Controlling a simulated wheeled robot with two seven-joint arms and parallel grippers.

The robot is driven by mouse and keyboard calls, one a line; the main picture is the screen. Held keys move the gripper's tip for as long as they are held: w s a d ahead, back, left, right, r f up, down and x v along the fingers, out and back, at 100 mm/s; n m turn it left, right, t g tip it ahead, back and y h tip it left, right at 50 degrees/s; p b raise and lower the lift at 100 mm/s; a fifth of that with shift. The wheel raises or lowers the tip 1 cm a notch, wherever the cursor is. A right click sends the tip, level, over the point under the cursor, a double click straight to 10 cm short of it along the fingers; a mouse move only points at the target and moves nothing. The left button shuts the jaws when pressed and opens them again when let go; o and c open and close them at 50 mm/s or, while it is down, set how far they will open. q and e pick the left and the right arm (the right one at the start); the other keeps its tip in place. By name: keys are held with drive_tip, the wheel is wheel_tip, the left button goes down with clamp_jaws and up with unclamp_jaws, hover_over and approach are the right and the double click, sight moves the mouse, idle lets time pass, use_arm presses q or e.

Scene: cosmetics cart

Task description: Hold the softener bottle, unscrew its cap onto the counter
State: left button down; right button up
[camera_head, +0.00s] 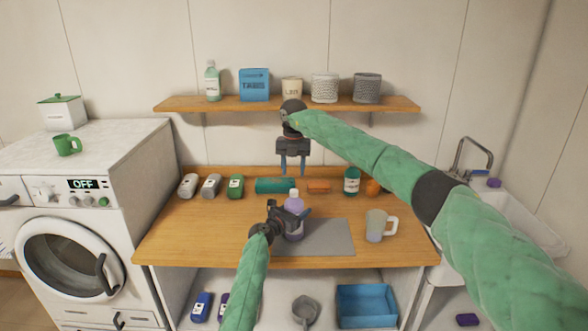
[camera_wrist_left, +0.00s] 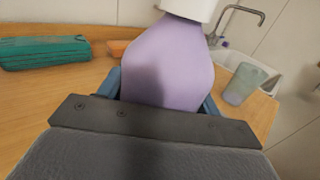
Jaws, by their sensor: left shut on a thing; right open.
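The softener bottle (camera_head: 294,226) is light purple with a whitish cap (camera_head: 294,193). It stands upright at the middle of the wooden counter, by the left edge of a grey mat. My left gripper (camera_head: 290,218) is shut on the bottle's body. In the left wrist view the purple body (camera_wrist_left: 165,65) fills the space between my blue fingers, and the white cap (camera_wrist_left: 188,8) is cut off by the top edge. My right gripper (camera_head: 292,165) is open and empty, pointing down above the cap and apart from it.
The grey mat (camera_head: 325,238) is bare right of the bottle. A mug (camera_head: 375,226) stands on its right. Behind are a teal roll (camera_head: 275,185), an orange block (camera_head: 318,186) and a green bottle (camera_head: 351,182). A shelf (camera_head: 230,104) hangs above. The counter's front left is clear.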

sight(294, 190)
drive_tip(key=m, duration=0.5)
drive_tip(key=shift+m, duration=0.4)
drive_tip(key=m, duration=0.6)
drive_tip(key=shift+d, duration=0.1)
drive_tip(key=shift+f, duration=4.05)
drive_tip(key=shift+c, duration=0.4)
